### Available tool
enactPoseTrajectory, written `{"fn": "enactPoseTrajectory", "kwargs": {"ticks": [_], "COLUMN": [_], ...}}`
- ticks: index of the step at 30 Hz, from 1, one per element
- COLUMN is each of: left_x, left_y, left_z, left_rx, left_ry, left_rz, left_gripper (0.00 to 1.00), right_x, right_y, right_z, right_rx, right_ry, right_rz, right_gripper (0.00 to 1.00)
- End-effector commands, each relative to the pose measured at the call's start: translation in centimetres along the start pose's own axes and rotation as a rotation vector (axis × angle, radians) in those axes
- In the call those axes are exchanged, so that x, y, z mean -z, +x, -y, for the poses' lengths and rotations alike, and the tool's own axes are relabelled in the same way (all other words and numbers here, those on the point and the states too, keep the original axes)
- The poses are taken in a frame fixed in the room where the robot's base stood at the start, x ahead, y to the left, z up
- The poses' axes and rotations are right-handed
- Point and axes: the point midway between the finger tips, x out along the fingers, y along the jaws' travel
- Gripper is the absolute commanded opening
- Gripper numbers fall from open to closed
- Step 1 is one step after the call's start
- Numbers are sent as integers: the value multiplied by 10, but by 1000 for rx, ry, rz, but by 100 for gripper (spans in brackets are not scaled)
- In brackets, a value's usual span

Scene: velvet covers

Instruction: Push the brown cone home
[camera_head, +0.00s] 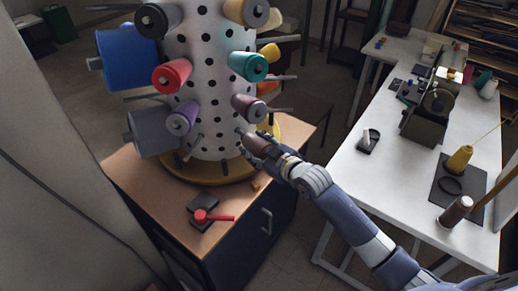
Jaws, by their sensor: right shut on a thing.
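A white column (201,60) with black dots stands on a yellow round base (205,174) and carries thread cones on pegs. My right gripper (262,150) reaches in from the lower right. It is shut on the brown cone (252,143), at the lower right side of the column. The gripper covers much of the cone, and I cannot tell how far it sits on its peg. A short peg end shows just up and left of it. My left gripper is not in view.
A mauve cone (248,108) sits just above the gripper, and a teal cone (249,66) higher. A red-handled tool (210,216) lies on the cabinet top (135,176). The white table (360,191) at right holds a machine (430,112), a yellow cone (459,160) and a brown spool (456,212).

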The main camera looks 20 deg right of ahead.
Motion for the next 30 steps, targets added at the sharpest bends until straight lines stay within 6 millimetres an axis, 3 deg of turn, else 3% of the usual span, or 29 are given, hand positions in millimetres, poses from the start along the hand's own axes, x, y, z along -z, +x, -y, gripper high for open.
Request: {"fn": "enactPoseTrajectory", "kwargs": {"ticks": [30], "left_x": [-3], "left_y": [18], "left_z": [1], "left_rx": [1], "left_ry": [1], "left_rz": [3], "left_gripper": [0], "right_x": [6], "right_y": [41], "right_z": [-2], "right_rx": [-1], "right_ry": [0], "right_rz": [-6], "right_gripper": [25]}}
